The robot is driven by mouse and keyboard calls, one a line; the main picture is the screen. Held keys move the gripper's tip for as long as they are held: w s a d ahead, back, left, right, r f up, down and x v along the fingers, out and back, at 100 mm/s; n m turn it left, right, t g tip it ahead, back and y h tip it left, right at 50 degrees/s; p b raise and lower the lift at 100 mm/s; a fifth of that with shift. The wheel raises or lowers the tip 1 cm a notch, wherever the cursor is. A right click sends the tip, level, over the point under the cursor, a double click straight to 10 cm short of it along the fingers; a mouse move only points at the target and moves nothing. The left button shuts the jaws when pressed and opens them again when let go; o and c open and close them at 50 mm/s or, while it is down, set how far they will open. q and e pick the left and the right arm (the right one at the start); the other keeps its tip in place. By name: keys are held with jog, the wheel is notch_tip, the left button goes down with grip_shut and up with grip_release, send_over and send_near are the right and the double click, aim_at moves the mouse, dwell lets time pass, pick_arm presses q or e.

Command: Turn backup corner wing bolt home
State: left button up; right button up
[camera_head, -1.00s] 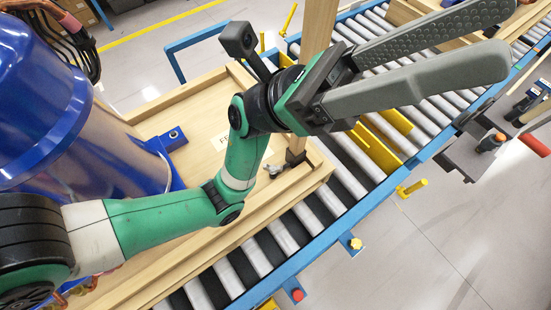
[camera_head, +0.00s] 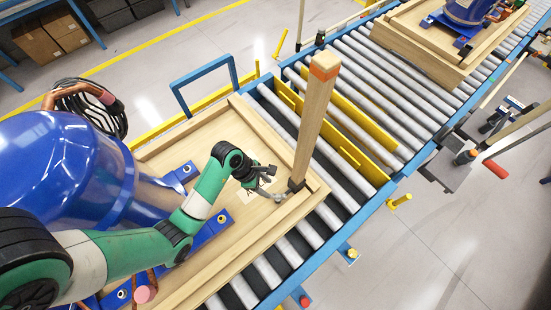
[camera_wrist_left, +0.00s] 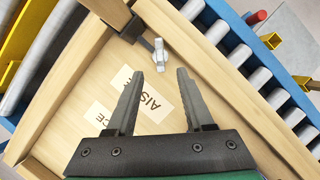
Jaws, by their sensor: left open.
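The silver wing bolt (camera_wrist_left: 160,52) stands on a dark bracket (camera_wrist_left: 135,28) at the foot of the wooden corner post (camera_wrist_left: 108,10). In the head view the post (camera_head: 315,120) rises upright with an orange band near its top. My left gripper (camera_wrist_left: 159,73) is open and empty. In the wrist view the bolt lies just beyond the fingertips, between their lines and apart from them. In the head view my left gripper (camera_head: 267,194) is low over the pallet corner beside the post foot, small and partly hidden, so the bolt is hard to separate from it. My right gripper is not in view.
A blue compressor (camera_head: 55,170) sits on the wooden pallet (camera_head: 250,112), left of the gripper. Printed labels (camera_wrist_left: 145,95) lie on the pallet deck. The roller conveyor (camera_head: 380,95) runs past, with yellow bars (camera_head: 345,145) across it. Another loaded pallet (camera_head: 410,40) stands farther along.

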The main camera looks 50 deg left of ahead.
aim_at(277, 195)
pick_arm(q)
jog(key=b+x, duration=0.1)
jog(key=x, duration=0.8)
jog(key=shift+b, duration=0.3)
jog(key=shift+r, duration=0.1)
grip_shut()
